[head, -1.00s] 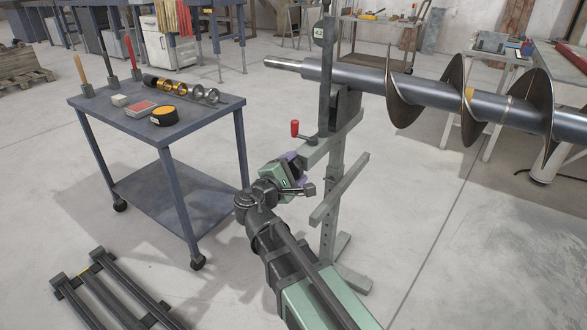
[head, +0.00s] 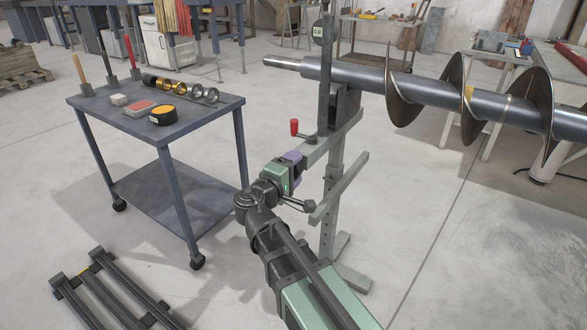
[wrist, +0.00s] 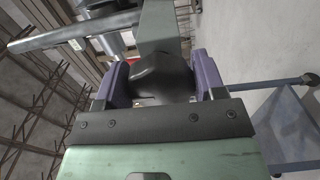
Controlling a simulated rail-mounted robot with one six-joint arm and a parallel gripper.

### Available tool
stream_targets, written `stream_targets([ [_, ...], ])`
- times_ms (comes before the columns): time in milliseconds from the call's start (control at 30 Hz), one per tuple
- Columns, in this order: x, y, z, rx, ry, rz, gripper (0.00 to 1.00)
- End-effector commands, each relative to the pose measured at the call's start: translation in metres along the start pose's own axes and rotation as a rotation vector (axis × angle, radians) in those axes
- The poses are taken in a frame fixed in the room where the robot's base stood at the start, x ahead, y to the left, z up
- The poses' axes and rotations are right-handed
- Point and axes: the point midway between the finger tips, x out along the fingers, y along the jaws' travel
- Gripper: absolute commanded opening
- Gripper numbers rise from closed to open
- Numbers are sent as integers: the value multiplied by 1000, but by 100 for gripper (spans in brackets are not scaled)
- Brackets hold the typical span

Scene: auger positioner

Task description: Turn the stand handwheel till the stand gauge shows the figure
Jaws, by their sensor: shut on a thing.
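The grey stand (head: 331,190) stands upright at the picture's middle, with the auger's shaft (head: 420,88) at its top. The stand gauge (head: 318,32) is a small pale display on a dark post; its figure is too small to read surely, perhaps 0.8 or 0.0. My gripper (head: 293,162) is at the left end of the stand's horizontal arm. In the wrist view its purple fingers sit on either side of a rounded dark piece, apparently the handwheel (wrist: 163,75), and it is shut on it. The head view hides the handwheel behind my gripper.
A red-knobbed lever (head: 294,128) rises just above my gripper. A grey cart (head: 200,112) with rings, a tape measure and tools stands at left. A dark rail frame (head: 110,290) lies on the floor at lower left. Open floor lies at right.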

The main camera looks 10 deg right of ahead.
Motion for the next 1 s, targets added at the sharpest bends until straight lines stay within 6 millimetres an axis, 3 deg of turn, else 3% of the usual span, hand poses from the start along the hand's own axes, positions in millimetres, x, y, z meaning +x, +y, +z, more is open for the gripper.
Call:
stream_targets([
  [233,0,0,0,-1,-1,0,40],
  [267,0,0,0,-1,-1,0,67],
  [400,0,0,0,-1,-1,0,86],
  [733,-6,0,0,-2,0,0,86],
  [867,-30,0,1,-2,3,0,86],
  [1000,-67,0,1,-2,5,0,86],
])
